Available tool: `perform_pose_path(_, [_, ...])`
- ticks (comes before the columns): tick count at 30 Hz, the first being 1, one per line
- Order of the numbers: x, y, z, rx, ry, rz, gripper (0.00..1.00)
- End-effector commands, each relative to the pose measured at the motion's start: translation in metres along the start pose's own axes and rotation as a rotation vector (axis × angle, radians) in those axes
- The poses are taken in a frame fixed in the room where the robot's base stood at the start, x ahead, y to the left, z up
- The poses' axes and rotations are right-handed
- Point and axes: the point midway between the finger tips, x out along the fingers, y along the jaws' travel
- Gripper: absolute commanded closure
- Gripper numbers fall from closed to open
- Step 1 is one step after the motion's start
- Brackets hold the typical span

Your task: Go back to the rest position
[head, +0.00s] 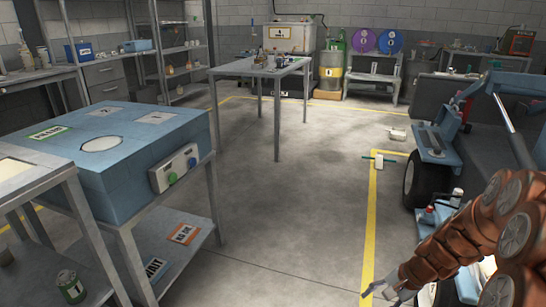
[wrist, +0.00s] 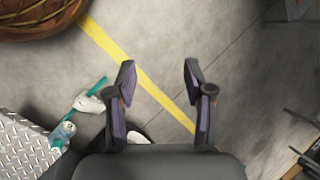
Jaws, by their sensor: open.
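My gripper (head: 378,290) shows at the bottom right of the head view, at the end of my copper-coloured arm. It hangs over the grey floor near the yellow floor line. In the wrist view my gripper (wrist: 160,78) has its two dark fingers spread apart. Nothing is between the fingers except floor and the yellow line (wrist: 110,45) seen beyond them. The gripper is empty.
A blue vehicle (head: 440,150) with a black wheel stands right, close to my arm. A blue box with buttons (head: 130,145) sits on a left bench. A metal table (head: 250,68) stands behind. White-and-green items (head: 380,161) lie on the floor. The middle floor is clear.

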Motion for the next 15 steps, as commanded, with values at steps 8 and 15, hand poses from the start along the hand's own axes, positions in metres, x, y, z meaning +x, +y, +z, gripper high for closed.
perform_pose_path(8, [-0.092,-0.035,0.102,-0.247,-0.027,0.103,0.48])
perform_pose_path(15, [-0.158,-0.041,0.180,-0.434,-0.047,0.202,0.48])
